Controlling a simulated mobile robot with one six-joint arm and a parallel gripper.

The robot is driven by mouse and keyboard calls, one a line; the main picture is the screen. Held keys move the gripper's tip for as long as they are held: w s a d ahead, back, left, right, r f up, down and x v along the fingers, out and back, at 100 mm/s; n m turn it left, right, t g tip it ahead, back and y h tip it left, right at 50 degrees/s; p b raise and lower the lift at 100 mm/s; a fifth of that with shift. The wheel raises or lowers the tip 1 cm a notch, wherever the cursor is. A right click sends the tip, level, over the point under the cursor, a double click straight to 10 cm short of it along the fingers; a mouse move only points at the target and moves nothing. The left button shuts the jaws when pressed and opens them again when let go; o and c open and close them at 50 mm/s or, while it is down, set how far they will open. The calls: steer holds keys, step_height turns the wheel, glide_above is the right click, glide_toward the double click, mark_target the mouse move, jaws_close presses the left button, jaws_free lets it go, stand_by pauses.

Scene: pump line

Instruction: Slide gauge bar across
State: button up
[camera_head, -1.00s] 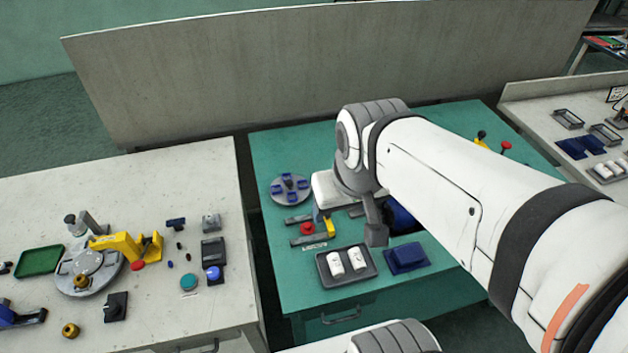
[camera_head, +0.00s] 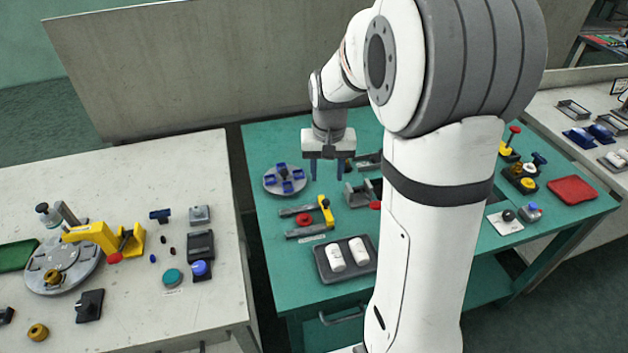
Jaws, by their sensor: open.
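A yellow bar (camera_head: 326,212), which looks like the gauge bar, lies across the right ends of two grey rails (camera_head: 304,234) on the green table. A red round piece (camera_head: 304,219) sits between the rails, left of the bar. My gripper (camera_head: 327,174) points down with its two dark blue fingers apart and nothing between them. In the picture it is above the yellow bar, apart from it. Its exact height over the table I cannot tell.
A grey disc with blue blocks (camera_head: 285,180) stands left of my gripper. A grey bracket (camera_head: 362,194) is to the right. A dark tray (camera_head: 321,267) with white cylinders is in front of the rails. My arm hides much of the table's middle.

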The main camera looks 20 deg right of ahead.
mark_target(326, 200)
steer(key=f, duration=0.1)
steer(key=w+f, duration=0.1)
steer(key=f, duration=0.1)
steer(key=shift+w+d+f, duration=0.2)
steer(key=shift+w+d, duration=0.1)
steer(key=shift+w, duration=0.05)
step_height(326, 200, down, 7)
steer(key=shift+f, duration=0.1)
steer(key=shift+c, duration=0.5)
jaws_close()
